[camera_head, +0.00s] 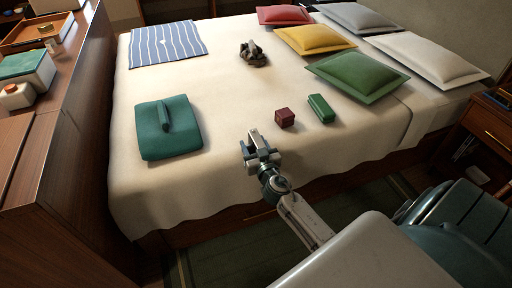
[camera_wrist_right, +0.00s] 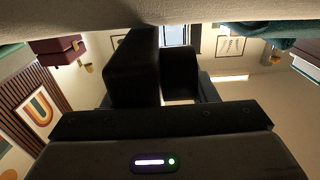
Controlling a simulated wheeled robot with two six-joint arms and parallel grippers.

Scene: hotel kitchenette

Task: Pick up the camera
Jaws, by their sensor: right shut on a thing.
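A small dark, brownish, uneven object (camera_head: 253,54) lies on the far middle of the bed. It may be the camera, but it is too small to be sure. My right gripper (camera_head: 260,146) is over the near edge of the bed, well short of that object. Its dark fingers (camera_wrist_right: 160,75) are close together in the wrist view. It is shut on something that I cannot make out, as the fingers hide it. My left gripper is not in view.
The bed (camera_head: 225,105) holds a maroon cube (camera_head: 284,118), a green box (camera_head: 321,109), a folded teal item (camera_head: 155,143), a striped cloth (camera_head: 167,44) and several cushions. A wooden counter (camera_head: 62,125) stands at the left. Bare bedding lies between the gripper and the dark object.

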